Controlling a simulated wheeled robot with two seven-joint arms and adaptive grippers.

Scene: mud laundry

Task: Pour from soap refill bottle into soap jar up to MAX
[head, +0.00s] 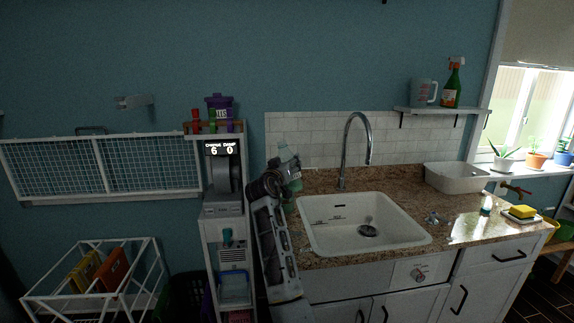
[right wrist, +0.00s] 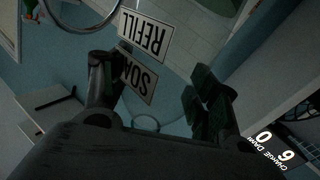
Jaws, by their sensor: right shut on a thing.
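The soap refill bottle (head: 288,159) is pale green and translucent, and stands roughly upright at the left end of the counter. My right gripper (head: 283,182) is shut around its middle and hides part of it. In the right wrist view, the fingers of my right gripper (right wrist: 160,95) sit on either side of the bottle, whose label (right wrist: 146,38) reads SOAP REFILL upside down. I cannot tell whether its base touches the counter. A small container with a teal tint (head: 487,205) stands right of the sink; I cannot tell whether it is the soap jar. My left gripper is not in view.
The white sink (head: 318,238) and tall tap (head: 347,150) are right of the bottle. A white basin (head: 457,178) and a yellow sponge (head: 522,211) on a dish are farther right. A narrow shelf unit with a digital display (head: 221,149) stands close on the left.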

